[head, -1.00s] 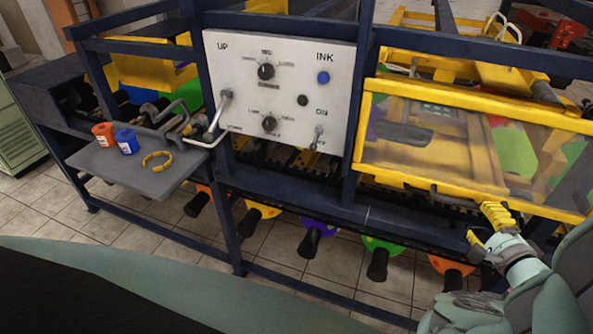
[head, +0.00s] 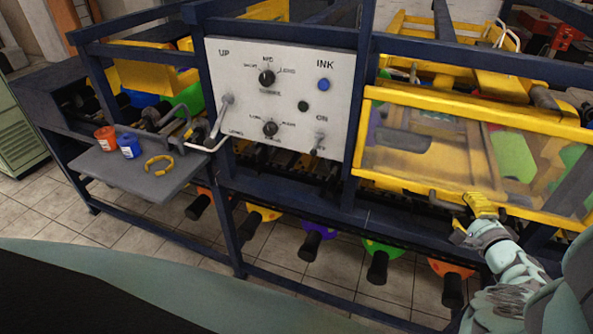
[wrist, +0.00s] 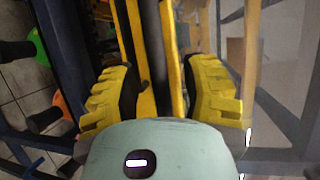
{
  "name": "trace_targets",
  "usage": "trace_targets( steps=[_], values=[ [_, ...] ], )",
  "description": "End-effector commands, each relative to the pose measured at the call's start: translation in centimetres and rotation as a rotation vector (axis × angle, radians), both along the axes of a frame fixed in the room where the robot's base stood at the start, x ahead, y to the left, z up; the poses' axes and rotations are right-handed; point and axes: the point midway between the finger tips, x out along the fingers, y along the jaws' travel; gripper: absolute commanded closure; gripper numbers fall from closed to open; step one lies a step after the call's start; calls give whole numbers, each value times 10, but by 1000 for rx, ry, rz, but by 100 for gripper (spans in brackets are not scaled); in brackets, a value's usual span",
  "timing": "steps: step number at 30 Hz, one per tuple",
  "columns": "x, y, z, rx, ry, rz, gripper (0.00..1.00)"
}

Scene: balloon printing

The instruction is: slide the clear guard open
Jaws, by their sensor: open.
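The clear guard (head: 440,145) is a see-through panel in a yellow frame at the right of the machine in the head view. A dark handle (head: 432,199) runs along its lower yellow rail. My gripper (head: 470,219) is open at the right end of this handle, with its yellow fingers pointing at the rail. In the wrist view, the open fingers (wrist: 160,85) stand on either side of a dark bar, likely the handle (wrist: 153,45), and the yellow rail (wrist: 136,50). Whether the fingers touch it cannot be told.
A white control panel (head: 285,110) with knobs and levers stands left of the guard. A grey shelf (head: 110,172) holds a red cup (head: 105,139), a blue cup (head: 128,145) and a yellow ring (head: 158,164). Blue frame posts and beams surround the guard.

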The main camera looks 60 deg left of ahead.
Motion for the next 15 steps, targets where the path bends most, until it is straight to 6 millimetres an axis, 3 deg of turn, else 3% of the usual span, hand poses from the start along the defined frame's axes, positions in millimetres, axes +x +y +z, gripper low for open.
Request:
trace_targets(
  steps=[9, 15],
  values=[
    [1, -1, 0, 0, 0, -2, 51],
    [1, 0, 0, 0, 0, -2, 72]
  ],
)
